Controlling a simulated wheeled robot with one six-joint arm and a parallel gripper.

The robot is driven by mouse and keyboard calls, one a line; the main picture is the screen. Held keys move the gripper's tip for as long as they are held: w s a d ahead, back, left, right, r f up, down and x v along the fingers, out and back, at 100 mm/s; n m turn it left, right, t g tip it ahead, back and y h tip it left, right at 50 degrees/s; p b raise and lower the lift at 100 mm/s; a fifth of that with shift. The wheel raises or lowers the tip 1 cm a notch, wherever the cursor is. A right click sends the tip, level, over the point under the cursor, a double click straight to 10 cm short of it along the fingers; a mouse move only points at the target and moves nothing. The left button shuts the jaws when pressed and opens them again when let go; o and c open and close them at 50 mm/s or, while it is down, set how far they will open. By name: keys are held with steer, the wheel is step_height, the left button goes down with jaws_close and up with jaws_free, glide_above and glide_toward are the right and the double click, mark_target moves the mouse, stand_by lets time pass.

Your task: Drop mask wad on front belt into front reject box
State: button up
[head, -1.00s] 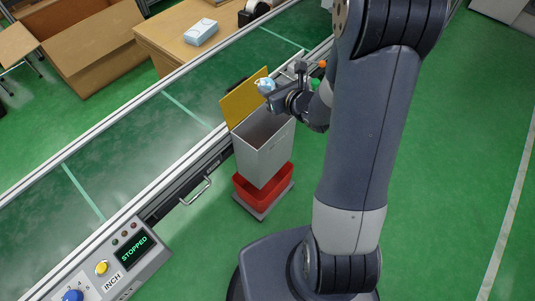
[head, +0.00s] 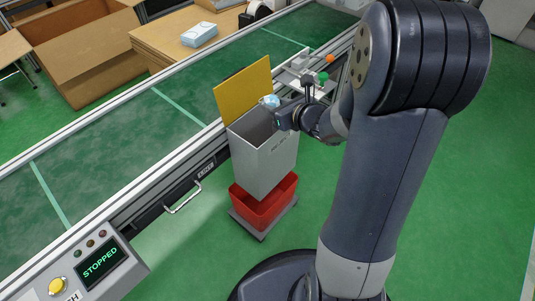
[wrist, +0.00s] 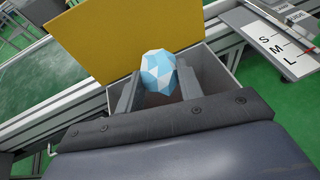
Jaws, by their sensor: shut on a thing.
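The mask wad (wrist: 158,73), a faceted light blue and white lump, sits between the fingers of my gripper (wrist: 157,84) in the wrist view. In the head view the wad (head: 271,101) shows at the tip of my gripper (head: 275,108), which is shut on it. The front reject box (head: 262,164) is a tall grey bin with its yellow lid (head: 243,91) standing open. The wad is over the box's open mouth, near the lid. The front belt (head: 130,137) is green with pale cross lines, and its panel reads STOPPED. The fingers partly hide the box's inside.
A red tub (head: 262,206) stands below the grey box. A small stand with green and orange knobs (head: 322,78) is right of the box, and a size plate (wrist: 274,38) lies beside it. A cardboard carton (head: 78,48) stands behind the belt.

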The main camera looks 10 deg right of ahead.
step_height(320, 180, down, 6)
steer(key=b, duration=0.3)
steer(key=shift+r, duration=0.15)
steer(key=o, duration=1)
steer(key=shift+s+r, duration=0.1)
steer(key=p+v, duration=0.2)
steer(key=v, duration=0.8)
steer(key=shift+s+d, duration=0.15)
steer(key=shift+s, duration=0.15)
steer(key=shift+w, duration=0.1)
